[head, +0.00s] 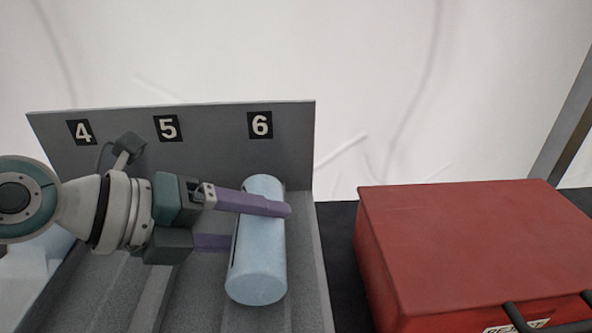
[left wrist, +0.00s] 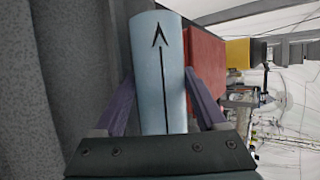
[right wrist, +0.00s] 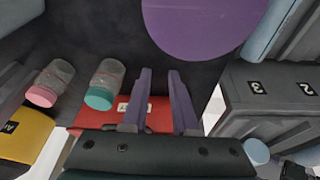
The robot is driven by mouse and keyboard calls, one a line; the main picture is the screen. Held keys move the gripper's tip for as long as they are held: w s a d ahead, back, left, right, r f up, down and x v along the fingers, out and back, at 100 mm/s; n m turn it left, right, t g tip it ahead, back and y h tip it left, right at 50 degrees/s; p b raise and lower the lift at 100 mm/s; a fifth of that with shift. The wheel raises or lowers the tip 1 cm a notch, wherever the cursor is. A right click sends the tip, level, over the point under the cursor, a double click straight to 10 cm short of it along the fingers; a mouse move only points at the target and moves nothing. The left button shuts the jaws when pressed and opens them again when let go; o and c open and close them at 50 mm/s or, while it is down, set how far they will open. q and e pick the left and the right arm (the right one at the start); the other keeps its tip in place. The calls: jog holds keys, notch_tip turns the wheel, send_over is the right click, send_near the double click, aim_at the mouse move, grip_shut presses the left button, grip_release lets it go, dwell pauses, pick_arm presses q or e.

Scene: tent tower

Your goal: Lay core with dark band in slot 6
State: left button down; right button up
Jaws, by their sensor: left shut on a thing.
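A light blue cylindrical core (head: 259,260) lies lengthwise below the label 6 of the grey slotted rack (head: 220,118). My left gripper (head: 262,222) is shut on it, one purple finger on each side. The left wrist view shows the core (left wrist: 158,70) between the fingers, with a dark arrow and line along it; no band around it shows. The core is in line with slot 6 (head: 305,290), but I cannot tell whether it rests on the slot floor. My right gripper (right wrist: 161,72) is open and empty, away from the core.
A red case (head: 470,240) with a dark handle stands right of the rack. The right wrist view shows jars with a pink lid (right wrist: 41,96) and a teal lid (right wrist: 99,98), a purple disc (right wrist: 205,22), a yellow box (right wrist: 22,130) and rack labels 3 and 2.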

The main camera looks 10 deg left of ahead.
pick_arm(q)
jog(key=shift+s+a+f, duration=0.15)
jog(key=shift+s+f, duration=0.1)
jog(key=shift+f, duration=0.5)
pick_arm(e)
jog(key=shift+f, duration=0.15)
pick_arm(q)
jog(key=shift+c, duration=0.6)
grip_release()
jog(key=shift+o, duration=0.6)
jog(key=shift+a, duration=0.1)
jog(key=shift+s+r, duration=0.1)
jog(key=shift+r, duration=0.25)
jog(key=p+v, duration=0.1)
jog(key=v, duration=0.7)
jog(key=shift+r, duration=0.35)
jog(key=shift+s+a+r, duration=0.2)
jog(key=shift+a+r, duration=0.1)
jog(key=shift+r, duration=0.2)
pick_arm(e)
jog(key=shift+d+r, duration=0.1)
jog(key=shift+r, duration=0.5)
pick_arm(q)
jog(key=shift+r, duration=0.1)
